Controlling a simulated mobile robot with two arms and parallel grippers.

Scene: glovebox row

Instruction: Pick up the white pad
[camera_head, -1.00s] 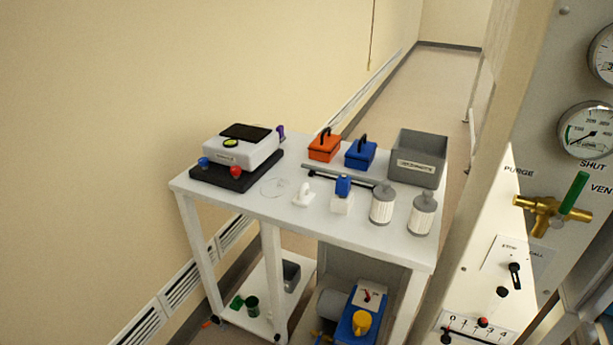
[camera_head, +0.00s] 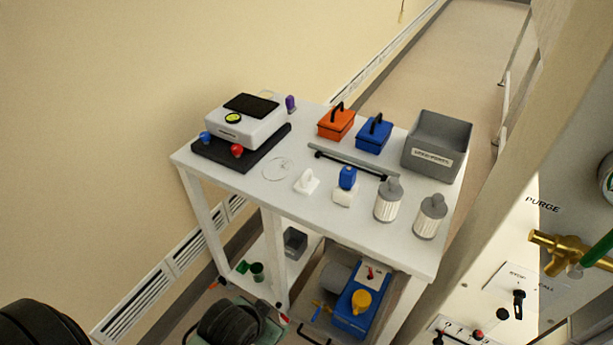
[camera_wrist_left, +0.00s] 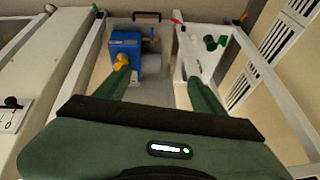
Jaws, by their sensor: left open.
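A small white piece with a raised knob (camera_head: 306,181), which looks like the white pad, lies on the white cart's top (camera_head: 240,188) in the head view. Beside it a white block (camera_head: 344,196) carries a blue piece (camera_head: 348,176); I cannot be certain which is the pad. My left gripper (camera_wrist_left: 157,75) is open and empty in the wrist view, its green fingers apart and pointing toward the cart's lower level. Its arm shows at the bottom of the head view, below and in front of the cart top. My right gripper is not in view.
The cart top also holds a scale (camera_head: 245,126), orange box (camera_head: 336,122), blue box (camera_head: 374,134), grey bin (camera_head: 437,147), black rod (camera_head: 350,166) and two grey-white filter canisters (camera_head: 388,202). A blue pump (camera_head: 355,312) sits below. A gauge panel (camera_head: 560,215) stands at right.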

